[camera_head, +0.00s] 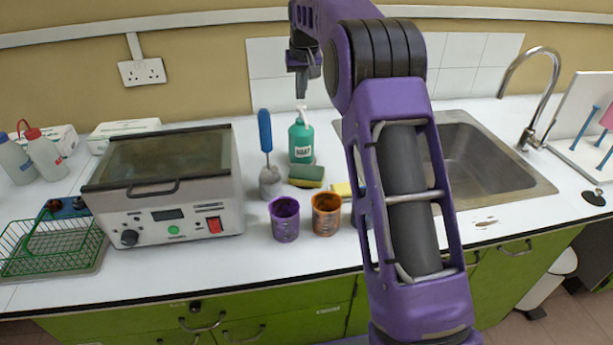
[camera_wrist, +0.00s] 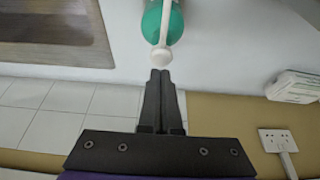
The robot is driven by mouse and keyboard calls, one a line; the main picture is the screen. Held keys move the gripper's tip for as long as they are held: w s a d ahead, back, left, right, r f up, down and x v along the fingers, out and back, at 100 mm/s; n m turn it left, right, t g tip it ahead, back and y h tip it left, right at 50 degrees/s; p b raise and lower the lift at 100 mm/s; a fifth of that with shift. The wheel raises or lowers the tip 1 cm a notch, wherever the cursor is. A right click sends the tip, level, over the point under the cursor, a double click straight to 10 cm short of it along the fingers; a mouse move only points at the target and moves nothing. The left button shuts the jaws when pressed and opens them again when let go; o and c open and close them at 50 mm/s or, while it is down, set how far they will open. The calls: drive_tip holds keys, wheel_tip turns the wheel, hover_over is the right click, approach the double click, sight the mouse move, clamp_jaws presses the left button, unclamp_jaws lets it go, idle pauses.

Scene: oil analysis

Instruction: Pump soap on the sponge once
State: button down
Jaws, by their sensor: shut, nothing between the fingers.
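A green soap bottle (camera_head: 301,142) with a white pump head stands upright on the counter near the back wall. The green-and-yellow sponge (camera_head: 306,176) lies on the counter just in front of it. My gripper (camera_head: 301,97) is shut and empty, pointing down right above the pump head. In the wrist view the shut fingertips (camera_wrist: 160,75) sit close to the white pump head (camera_wrist: 161,57), with the green bottle behind it. I cannot tell whether the fingertips touch the pump.
A blue-handled brush (camera_head: 266,140) stands left of the bottle. A purple cup (camera_head: 285,218) and an orange cup (camera_head: 326,214) stand in front. A metal bath (camera_head: 165,188) is at left, the sink (camera_head: 480,165) at right. My arm hides part of the counter.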

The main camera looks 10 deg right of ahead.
sight(301, 105)
drive_tip(key=shift+f, duration=0.15)
drive_tip(key=shift+f+b, duration=0.75)
drive_tip(key=shift+f, duration=0.7)
drive_tip(key=shift+r+p, duration=1.3)
drive_tip(key=shift+r, duration=0.1)
wheel_tip(301, 105, up, 2)
drive_tip(key=shift+r+p, duration=0.15)
drive_tip(key=shift+p, duration=0.7)
drive_tip(key=shift+r, duration=1.95)
